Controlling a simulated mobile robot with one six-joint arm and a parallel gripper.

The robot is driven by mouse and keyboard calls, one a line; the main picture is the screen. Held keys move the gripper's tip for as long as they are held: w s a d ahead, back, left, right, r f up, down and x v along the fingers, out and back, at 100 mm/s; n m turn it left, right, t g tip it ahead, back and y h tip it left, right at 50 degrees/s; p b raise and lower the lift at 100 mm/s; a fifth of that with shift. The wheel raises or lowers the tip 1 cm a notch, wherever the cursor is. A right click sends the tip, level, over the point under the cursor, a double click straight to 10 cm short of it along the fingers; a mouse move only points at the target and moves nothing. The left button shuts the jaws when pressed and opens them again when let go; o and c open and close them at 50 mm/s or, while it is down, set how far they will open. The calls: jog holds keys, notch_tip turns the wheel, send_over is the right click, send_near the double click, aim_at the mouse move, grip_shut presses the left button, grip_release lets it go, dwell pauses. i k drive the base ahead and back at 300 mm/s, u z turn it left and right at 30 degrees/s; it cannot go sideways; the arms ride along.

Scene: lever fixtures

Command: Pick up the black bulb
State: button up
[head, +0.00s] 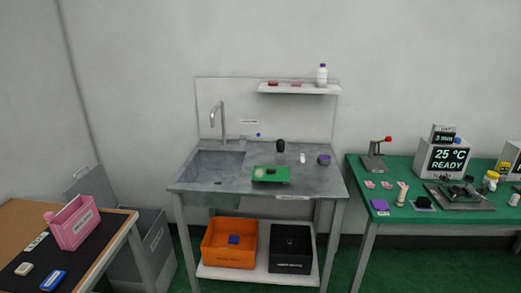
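The black bulb (280,145) stands upright on the grey sink bench (310,178), behind the green board. It is small and dark with a rounded top; its lower end is too small to make out clearly. My gripper and arm are not in view.
A green board (271,174) lies in front of the bulb, the sink basin (215,165) to its left. A small white item (303,157) and a dark purple round item (324,160) stand to its right. A shelf (300,89) hangs above. A green table (390,212) is at right.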

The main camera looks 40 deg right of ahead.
aim_at(280, 145)
jog(key=u, duration=0.2)
jog(key=k, duration=0.3)
jog(key=u, duration=3.2)
jog(key=k, duration=1.6)
